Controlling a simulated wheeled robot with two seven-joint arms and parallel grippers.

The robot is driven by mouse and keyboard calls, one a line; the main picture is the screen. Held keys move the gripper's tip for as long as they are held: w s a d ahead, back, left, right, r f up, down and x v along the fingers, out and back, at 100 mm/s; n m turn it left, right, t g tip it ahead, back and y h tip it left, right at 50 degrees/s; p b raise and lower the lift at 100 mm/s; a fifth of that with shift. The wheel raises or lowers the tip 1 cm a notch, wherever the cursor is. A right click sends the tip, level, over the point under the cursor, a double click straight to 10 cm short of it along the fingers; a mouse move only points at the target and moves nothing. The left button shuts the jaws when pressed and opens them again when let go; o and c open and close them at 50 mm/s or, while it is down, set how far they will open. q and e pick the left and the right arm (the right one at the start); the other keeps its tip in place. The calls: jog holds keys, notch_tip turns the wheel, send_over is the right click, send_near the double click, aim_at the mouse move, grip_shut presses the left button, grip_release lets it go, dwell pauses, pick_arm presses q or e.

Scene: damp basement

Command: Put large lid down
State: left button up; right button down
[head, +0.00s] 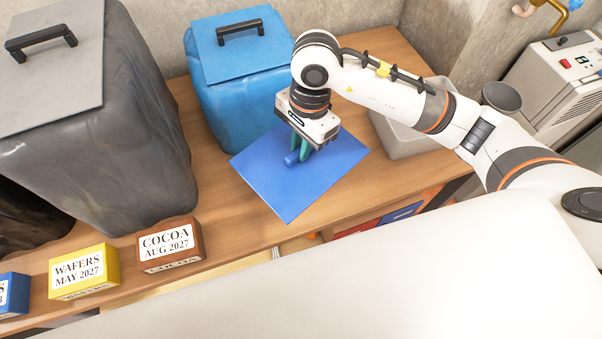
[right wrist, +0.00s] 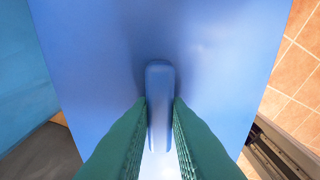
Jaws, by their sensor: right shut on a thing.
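The large lid (head: 333,172) is a flat blue square panel with a bar handle, in the middle of the head view. My right gripper (head: 300,152) points down and is shut on its handle. In the right wrist view, the green fingers (right wrist: 160,118) close on both sides of the handle (right wrist: 159,80), and the lid (right wrist: 95,45) fills most of the picture. The lid's near corner reaches over the front edge of the wooden table. I cannot tell whether its underside touches anything. My left gripper is not in view.
A blue bin (head: 240,105) with a blue handled lid stands behind left of the held lid. A tall grey bin (head: 95,155) stands further left, a pale grey bin (head: 403,140) to the right. Cocoa (head: 172,246) and wafers (head: 83,271) blocks sit along the table's front (head: 225,225).

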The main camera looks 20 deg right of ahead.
notch_tip(320, 180, down, 13)
jog(key=shift+f+p, duration=0.1)
jog(key=shift+p, duration=0.4)
jog(key=shift+f, duration=0.15)
jog(key=c, duration=1.4)
grip_release()
jog(key=shift+o, duration=0.2)
